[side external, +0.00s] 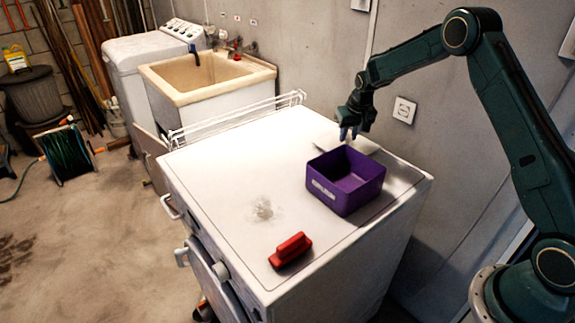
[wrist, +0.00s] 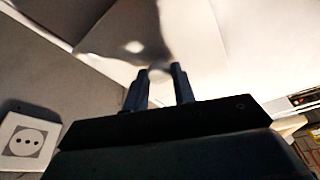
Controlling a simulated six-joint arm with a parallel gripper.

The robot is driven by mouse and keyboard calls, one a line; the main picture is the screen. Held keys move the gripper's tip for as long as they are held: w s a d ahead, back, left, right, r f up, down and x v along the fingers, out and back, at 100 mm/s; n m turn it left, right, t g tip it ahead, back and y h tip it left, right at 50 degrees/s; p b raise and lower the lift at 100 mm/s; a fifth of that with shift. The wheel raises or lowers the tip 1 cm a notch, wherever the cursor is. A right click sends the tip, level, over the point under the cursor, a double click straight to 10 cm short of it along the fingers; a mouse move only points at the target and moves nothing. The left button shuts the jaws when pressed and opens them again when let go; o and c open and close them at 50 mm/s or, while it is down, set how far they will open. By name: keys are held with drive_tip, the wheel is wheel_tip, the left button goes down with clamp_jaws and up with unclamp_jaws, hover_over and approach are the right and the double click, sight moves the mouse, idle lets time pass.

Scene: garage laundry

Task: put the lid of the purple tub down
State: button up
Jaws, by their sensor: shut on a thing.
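The purple tub (side external: 346,196) stands upright and open on the white machine top, with its inside showing and a pale label on its front. A flat pale lid (side external: 362,146) shows just behind the tub, partly hidden by it. My gripper (side external: 349,134) points down at this lid and is shut on it. In the wrist view, the fingers of my gripper (wrist: 159,86) are on either side of a small pale rounded part, with a broad pale surface beyond. I cannot tell whether the lid touches the machine top.
A red brush-like block (side external: 290,249) lies near the front edge of the machine top (side external: 225,180). A pale powdery patch (side external: 263,210) is left of the tub. A white wire rack (side external: 235,120) lines the far left edge. The wall with a socket (side external: 404,110) is close behind.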

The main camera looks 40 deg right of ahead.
drive_tip(key=shift+f, duration=0.15)
drive_tip(key=o, duration=1)
drive_tip(key=v, duration=1.2)
drive_tip(key=shift+r, duration=0.25)
